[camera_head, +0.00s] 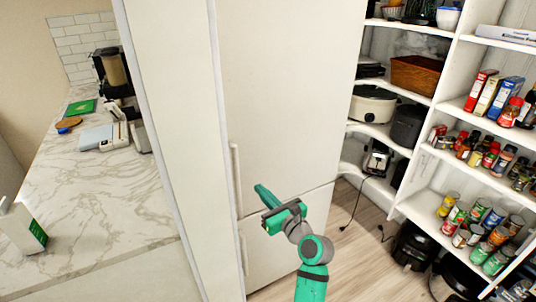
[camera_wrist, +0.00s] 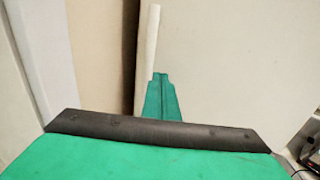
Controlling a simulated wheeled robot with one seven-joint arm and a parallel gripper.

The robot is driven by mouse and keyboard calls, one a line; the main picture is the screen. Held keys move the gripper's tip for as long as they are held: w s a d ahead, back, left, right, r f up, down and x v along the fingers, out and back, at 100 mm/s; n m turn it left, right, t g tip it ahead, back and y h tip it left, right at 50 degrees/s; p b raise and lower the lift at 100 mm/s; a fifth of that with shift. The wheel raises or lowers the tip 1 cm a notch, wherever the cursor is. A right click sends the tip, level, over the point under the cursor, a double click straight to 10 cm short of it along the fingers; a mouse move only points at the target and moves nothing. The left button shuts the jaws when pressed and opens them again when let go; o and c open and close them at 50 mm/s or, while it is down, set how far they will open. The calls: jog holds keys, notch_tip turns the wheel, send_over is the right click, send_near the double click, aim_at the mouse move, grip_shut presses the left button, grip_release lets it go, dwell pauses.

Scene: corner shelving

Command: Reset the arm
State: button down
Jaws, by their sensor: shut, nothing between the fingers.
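My gripper (camera_head: 262,191) is green and reaches up and left in front of the white fridge (camera_head: 290,90) in the head view. Its fingers are together with nothing between them. The shut fingers (camera_wrist: 161,95) also show in the wrist view, with the white upper door handle (camera_wrist: 147,45) behind them. In the head view this handle (camera_head: 236,180) is just left of the fingertips. I cannot tell whether the fingertips touch the handle or the door. My arm (camera_head: 312,270) comes up from the bottom of the head view.
A white side panel (camera_head: 175,130) stands left of the fridge. A marble counter (camera_head: 95,205) lies further left. Corner shelves (camera_head: 425,150) with cans, jars and appliances stand at the right. A black cord (camera_head: 352,212) hangs to the wooden floor (camera_head: 355,250). Bare floor shows right of my arm.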

jog(key=s+d+f+n+h, duration=0.2)
jog(key=s+f+n+h, duration=0.25)
jog(key=s+f, duration=0.75)
jog(key=s+d+f+n+h, duration=0.2)
jog(key=s+f+n+h, duration=0.25)
jog(key=s+f, duration=0.75)
jog(key=s+d+n+h, duration=0.2)
jog(key=s+n, duration=0.7)
jog(key=s, duration=0.8)
jog(key=s+r+n, duration=0.7)
jog(key=s+n, duration=0.3)
jog(key=s, duration=0.2)
jog(key=shift+a+n+t, duration=0.4)
